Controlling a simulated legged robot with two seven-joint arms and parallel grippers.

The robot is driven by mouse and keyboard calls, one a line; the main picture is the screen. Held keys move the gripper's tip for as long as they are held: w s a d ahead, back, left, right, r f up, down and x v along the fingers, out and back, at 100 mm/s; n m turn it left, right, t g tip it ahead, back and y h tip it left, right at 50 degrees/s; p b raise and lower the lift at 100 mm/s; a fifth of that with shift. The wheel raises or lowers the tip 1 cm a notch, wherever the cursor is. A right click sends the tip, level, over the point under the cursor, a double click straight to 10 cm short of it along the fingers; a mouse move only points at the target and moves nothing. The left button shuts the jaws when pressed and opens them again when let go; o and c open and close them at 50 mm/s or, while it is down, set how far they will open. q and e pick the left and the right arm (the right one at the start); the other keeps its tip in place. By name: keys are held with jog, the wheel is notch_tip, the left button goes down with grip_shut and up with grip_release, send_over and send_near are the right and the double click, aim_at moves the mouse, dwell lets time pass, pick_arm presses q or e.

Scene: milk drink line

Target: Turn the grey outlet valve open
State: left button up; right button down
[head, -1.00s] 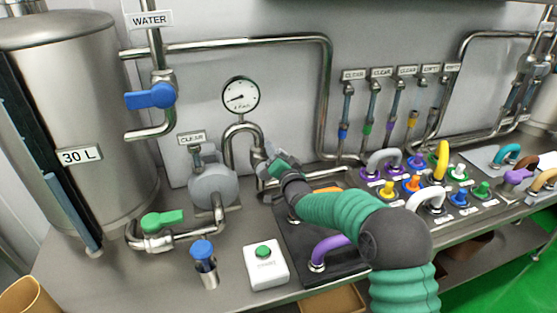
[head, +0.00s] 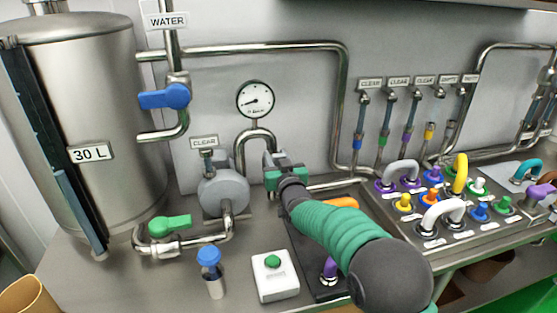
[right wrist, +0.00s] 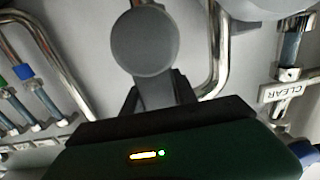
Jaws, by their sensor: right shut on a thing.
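My right gripper (head: 270,168) is at the outlet pipe, just right of the pump and below the pressure gauge. In the right wrist view its dark fingers (right wrist: 160,95) are closed at a grey rounded part, which I take to be the handle of the grey outlet valve (right wrist: 145,42). In the head view the gripper hides most of this valve, so its angle is hard to tell. My left gripper is not in view.
The grey pump (head: 224,192) stands close to the left of my gripper, and the gauge (head: 255,100) is above. A green-handled valve (head: 170,224), a blue-capped bottle (head: 211,272) and a green-button box (head: 274,276) are in front. Coloured fittings fill the panel (head: 385,215) at right.

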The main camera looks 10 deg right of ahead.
jog(key=shift+a+f, duration=0.1)
jog(key=shift+f, duration=0.4)
jog(key=c, duration=1.2)
grip_release()
jog(key=shift+o, duration=1.2)
jog(key=shift+r, duration=0.3)
jog(key=s, duration=1.6)
jog(key=shift+s+d+b, duration=0.3)
jog(key=shift+s+b, duration=0.1)
jog(key=shift+b, duration=0.05)
